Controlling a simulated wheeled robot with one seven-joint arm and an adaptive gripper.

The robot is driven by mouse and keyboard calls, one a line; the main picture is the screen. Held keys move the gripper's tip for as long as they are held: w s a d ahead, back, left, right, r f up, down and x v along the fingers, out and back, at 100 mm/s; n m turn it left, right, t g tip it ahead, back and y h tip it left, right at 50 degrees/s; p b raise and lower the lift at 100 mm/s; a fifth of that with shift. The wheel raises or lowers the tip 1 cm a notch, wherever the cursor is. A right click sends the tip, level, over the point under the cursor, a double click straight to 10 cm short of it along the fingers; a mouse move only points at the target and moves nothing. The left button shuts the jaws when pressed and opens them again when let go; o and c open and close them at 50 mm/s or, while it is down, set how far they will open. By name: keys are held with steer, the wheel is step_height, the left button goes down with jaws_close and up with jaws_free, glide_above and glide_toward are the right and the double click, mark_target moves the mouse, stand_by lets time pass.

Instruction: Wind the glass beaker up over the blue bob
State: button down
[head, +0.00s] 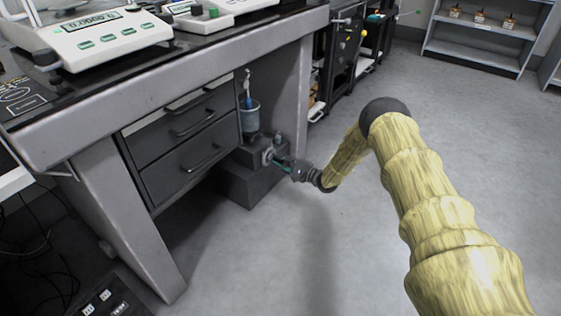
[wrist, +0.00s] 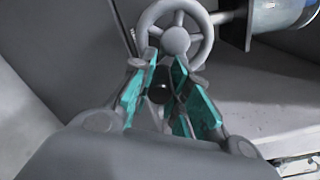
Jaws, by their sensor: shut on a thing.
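The glass beaker (head: 250,119) holds bluish liquid and stands upright on a dark lift stand (head: 250,185) beside the drawers. The blue bob (head: 248,102) hangs at the beaker's rim; I cannot tell how deep it sits. A grey handwheel (head: 268,156) is on the stand's side, and it fills the top of the wrist view (wrist: 205,40). My gripper (head: 279,160) is at the wheel. A bluish glass cylinder, apparently the beaker (wrist: 280,14), shows at top right.
The weighing table (head: 165,97) stands above, with balances (head: 95,38) on top. Its drawers (head: 185,135) are left of the stand and a table leg is behind. The floor (head: 330,250) in front and to the right is clear.

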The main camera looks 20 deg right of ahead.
steer(key=c, duration=1.3)
jaws_free()
steer(key=v, duration=1.2)
steer(key=shift+d, duration=0.1)
